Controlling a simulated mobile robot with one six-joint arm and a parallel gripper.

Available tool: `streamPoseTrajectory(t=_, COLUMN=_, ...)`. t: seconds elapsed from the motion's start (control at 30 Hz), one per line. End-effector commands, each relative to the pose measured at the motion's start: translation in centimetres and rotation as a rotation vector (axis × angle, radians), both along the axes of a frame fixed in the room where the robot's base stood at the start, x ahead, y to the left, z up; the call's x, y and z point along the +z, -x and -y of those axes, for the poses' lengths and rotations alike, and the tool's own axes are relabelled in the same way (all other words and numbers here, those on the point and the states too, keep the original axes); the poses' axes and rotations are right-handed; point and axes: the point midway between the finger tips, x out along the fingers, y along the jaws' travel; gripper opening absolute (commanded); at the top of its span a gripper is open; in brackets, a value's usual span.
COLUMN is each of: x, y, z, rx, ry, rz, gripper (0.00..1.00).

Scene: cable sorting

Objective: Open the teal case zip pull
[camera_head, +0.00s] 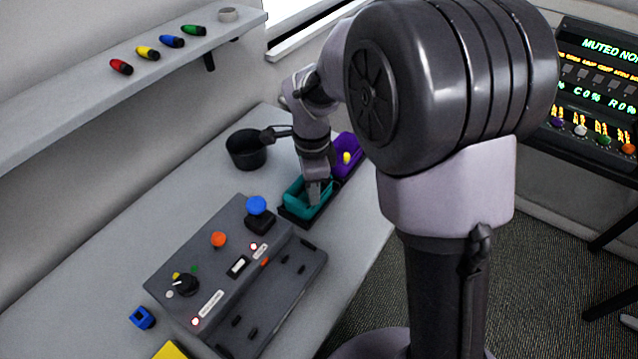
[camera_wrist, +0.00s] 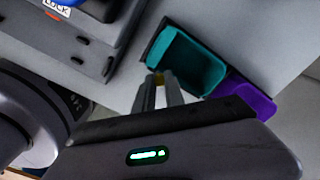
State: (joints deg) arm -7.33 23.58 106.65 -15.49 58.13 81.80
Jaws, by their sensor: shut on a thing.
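The teal case (camera_head: 296,206) sits on the table in the head view, on a dark base. It also shows in the wrist view (camera_wrist: 190,60), with raised rims around a recessed middle. My gripper (camera_head: 315,203) reaches down over the case. In the wrist view my gripper (camera_wrist: 158,82) has its two fingers close together at the case's near edge. The fingers hide most of the pull.
A purple case (camera_head: 345,143) with a yellow pull stands just behind the teal one. A grey control box (camera_head: 215,262) with knobs is close in front. A black pan (camera_head: 246,150) stands to the left. The table's right edge is near.

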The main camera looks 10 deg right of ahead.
Motion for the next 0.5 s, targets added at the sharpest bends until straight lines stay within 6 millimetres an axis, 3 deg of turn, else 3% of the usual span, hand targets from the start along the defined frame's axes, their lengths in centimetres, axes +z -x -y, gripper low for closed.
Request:
streamPoseTrajectory(t=0.17, x=0.01, y=0.0, z=0.05, rx=0.0, ry=0.001, rz=-0.001, gripper=0.0)
streamPoseTrajectory(t=0.2, x=0.01, y=-0.01, z=0.05, rx=0.0, ry=0.001, rz=-0.001, gripper=0.2)
streamPoseTrajectory(t=0.3, x=0.01, y=-0.02, z=0.06, rx=0.0, ry=0.001, rz=-0.001, gripper=0.37)
streamPoseTrajectory(t=0.5, x=0.01, y=-0.03, z=0.06, rx=0.0, ry=0.001, rz=0.0, gripper=0.37)
